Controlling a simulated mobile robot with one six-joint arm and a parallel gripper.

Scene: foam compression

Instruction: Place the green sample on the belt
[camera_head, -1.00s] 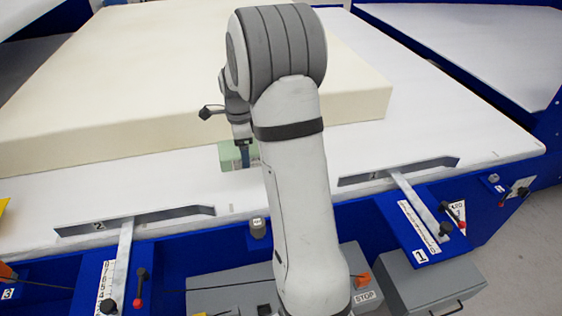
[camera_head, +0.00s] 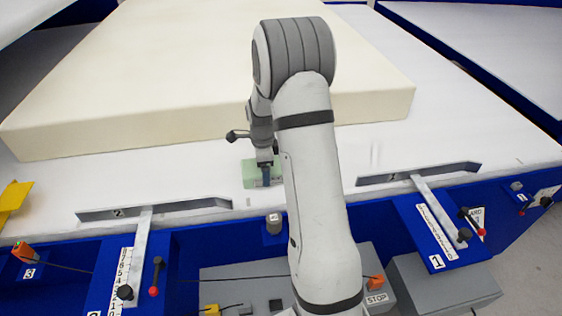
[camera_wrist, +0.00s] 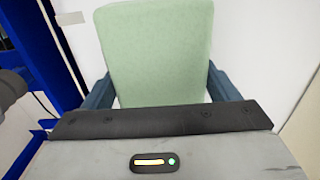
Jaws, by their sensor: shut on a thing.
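The green sample (camera_head: 250,173) is a pale green foam block at my gripper (camera_head: 266,172), over the white belt (camera_head: 420,140) and in front of the large cream foam block. In the wrist view the green sample (camera_wrist: 157,50) fills the space between the two blue-grey fingers of my gripper (camera_wrist: 160,88), which are shut on its sides. My arm hides part of the belt. I cannot tell whether the sample's underside touches the belt.
The large cream foam block (camera_head: 210,75) lies on the belt behind the sample. Two metal guides, left (camera_head: 150,211) and right (camera_head: 420,173), line the belt's near edge. Grey boxes (camera_head: 445,285) stand below the edge. Bare belt lies left and right of the sample.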

